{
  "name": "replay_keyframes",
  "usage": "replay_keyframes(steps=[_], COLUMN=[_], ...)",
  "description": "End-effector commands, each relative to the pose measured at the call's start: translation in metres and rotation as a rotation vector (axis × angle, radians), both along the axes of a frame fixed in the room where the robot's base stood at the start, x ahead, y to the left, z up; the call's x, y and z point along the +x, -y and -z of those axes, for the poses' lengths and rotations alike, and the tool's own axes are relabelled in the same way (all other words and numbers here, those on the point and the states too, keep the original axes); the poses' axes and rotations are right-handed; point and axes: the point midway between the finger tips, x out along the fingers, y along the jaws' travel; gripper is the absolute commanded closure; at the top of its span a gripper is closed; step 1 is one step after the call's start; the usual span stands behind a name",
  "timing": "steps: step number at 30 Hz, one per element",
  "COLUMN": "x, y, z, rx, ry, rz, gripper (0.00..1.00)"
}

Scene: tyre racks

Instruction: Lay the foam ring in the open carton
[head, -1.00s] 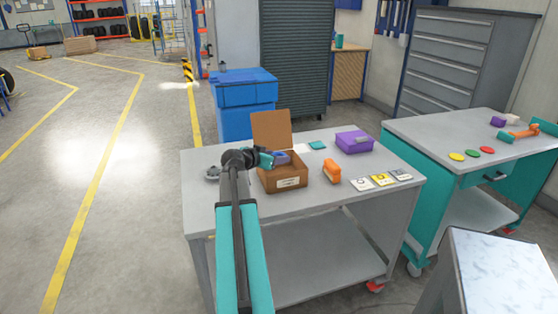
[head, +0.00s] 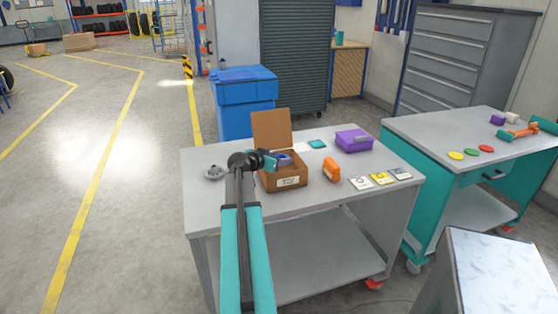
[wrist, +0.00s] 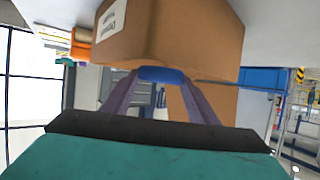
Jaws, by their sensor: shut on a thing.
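The open carton (head: 283,183) is a brown box with a label on its front. It stands on the grey trolley top with its flap (head: 271,130) raised at the back. My gripper (head: 275,161) is at the left side of the carton's mouth, shut on the blue-purple foam ring (head: 285,160). The ring is at the opening; its lower part is hidden by the carton wall, and I cannot tell whether it touches the bottom. In the wrist view the ring (wrist: 162,75) shows as a blue piece between the fingers, against the carton (wrist: 175,35), which appears upside down.
On the trolley (head: 230,212), a grey part (head: 214,172) lies left of my arm. An orange object (head: 331,169), a purple box (head: 353,140) and several small cards (head: 380,178) are right of the carton. A blue bin (head: 246,100) stands behind.

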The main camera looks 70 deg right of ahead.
Motion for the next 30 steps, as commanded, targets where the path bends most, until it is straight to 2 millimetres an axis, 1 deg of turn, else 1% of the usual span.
replay_keyframes(steps=[3,6,30], x=[0.0,0.0,0.0], y=[0.0,0.0,0.0], z=[0.008,0.011,0.018], rx=[0.001,0.0,0.0], ry=[0.0,0.0,0.001], rz=[0.001,0.001,0.001], gripper=[0.68,0.68,0.68])
